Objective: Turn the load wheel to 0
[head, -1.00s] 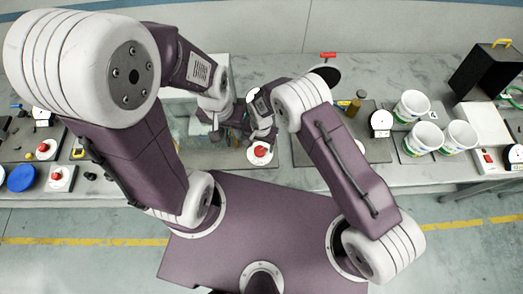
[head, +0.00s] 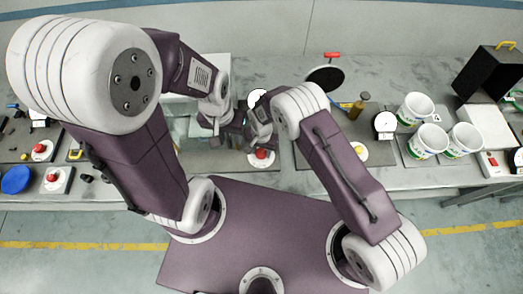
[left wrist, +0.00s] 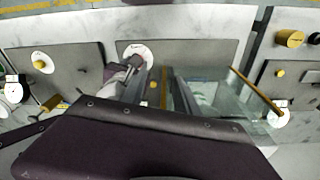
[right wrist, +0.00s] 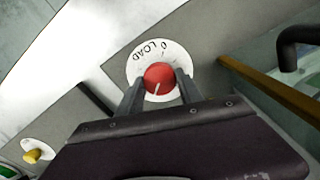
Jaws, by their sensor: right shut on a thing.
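The load wheel is a red knob (right wrist: 159,78) on a white round dial (right wrist: 139,72) marked LOAD and 0. In the right wrist view its white pointer line runs toward the lower edge, while the 0 is at the dial's top. My right gripper (right wrist: 159,88) has a finger on each side of the knob and is shut on it. The red knob also shows in the head view (head: 261,154), just below my right gripper (head: 260,143). My left gripper (left wrist: 160,90) is open and empty, left of the wheel in the head view (head: 215,130).
A glass-walled box with a brown edge bar (right wrist: 270,88) stands beside the dial. White tubs (head: 415,108) stand to the right in the head view, near a black box (head: 487,70). Other knobs and a blue disc (head: 16,180) lie on the left panels.

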